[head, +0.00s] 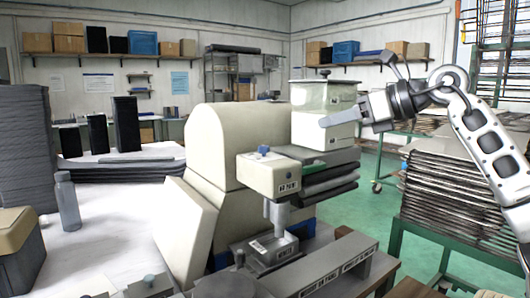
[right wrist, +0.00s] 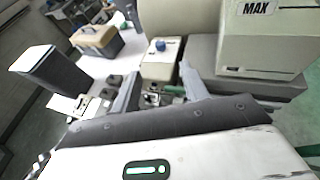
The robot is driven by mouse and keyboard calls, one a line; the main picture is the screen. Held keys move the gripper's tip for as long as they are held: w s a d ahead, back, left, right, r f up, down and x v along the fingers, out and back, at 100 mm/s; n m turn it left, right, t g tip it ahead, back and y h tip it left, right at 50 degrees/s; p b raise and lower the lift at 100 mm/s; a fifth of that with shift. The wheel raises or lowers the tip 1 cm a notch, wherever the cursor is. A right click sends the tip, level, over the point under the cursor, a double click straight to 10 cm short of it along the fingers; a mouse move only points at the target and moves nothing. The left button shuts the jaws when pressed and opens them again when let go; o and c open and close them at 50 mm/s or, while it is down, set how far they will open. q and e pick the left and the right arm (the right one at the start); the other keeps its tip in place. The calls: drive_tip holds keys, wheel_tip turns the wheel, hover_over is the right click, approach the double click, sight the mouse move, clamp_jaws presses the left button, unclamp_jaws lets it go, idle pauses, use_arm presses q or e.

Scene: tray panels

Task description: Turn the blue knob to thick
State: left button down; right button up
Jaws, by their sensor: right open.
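The small blue knob (head: 264,150) sits on top of the cream head box (head: 270,174) of a large cream machine. In the right wrist view the blue knob (right wrist: 160,45) shows beyond and between my fingertips, on its pale box (right wrist: 160,68). My right gripper (head: 330,120) comes in from the right, in front of a cream container, above and to the right of the knob. It is apart from the knob. In the right wrist view the jaws (right wrist: 160,85) are spread and empty. The knob's setting marks are too small to read. My left gripper is not in view.
The cream container (head: 322,98) with a dark lid stands behind the gripper; a cream box marked MAX (right wrist: 270,35) is at the wrist view's right. A rack of stacked trays (head: 450,185) stands at right. A grey bottle (head: 67,200) stands on the white table at left.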

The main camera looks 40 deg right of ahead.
drive_tip(key=p, duration=0.7)
approach(267, 147)
drive_tip(key=shift+w+a+r, duration=0.15)
drive_tip(key=shift+w, duration=0.3)
drive_tip(key=shift+w+a+r, duration=0.1)
drive_tip(key=shift+w+a, duration=0.05)
drive_tip(key=shift+w, duration=0.35)
drive_tip(key=p+x, duration=0.1)
drive_tip(key=x, duration=0.1)
drive_tip(key=p+x, duration=0.1)
drive_tip(key=x, duration=0.2)
drive_tip(key=shift+w+f+p, duration=0.2)
drive_tip(key=shift+f+p, duration=0.1)
drive_tip(key=shift+f, duration=0.15)
drive_tip(key=shift+w+a+f, duration=0.2)
drive_tip(key=shift+w+f, duration=0.1)
drive_tip(key=shift+w, duration=0.05)
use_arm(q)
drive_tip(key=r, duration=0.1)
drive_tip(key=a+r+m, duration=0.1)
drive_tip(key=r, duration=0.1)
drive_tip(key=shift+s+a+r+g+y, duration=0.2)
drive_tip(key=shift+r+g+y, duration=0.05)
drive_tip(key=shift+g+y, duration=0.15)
use_arm(e)
clamp_jaws()
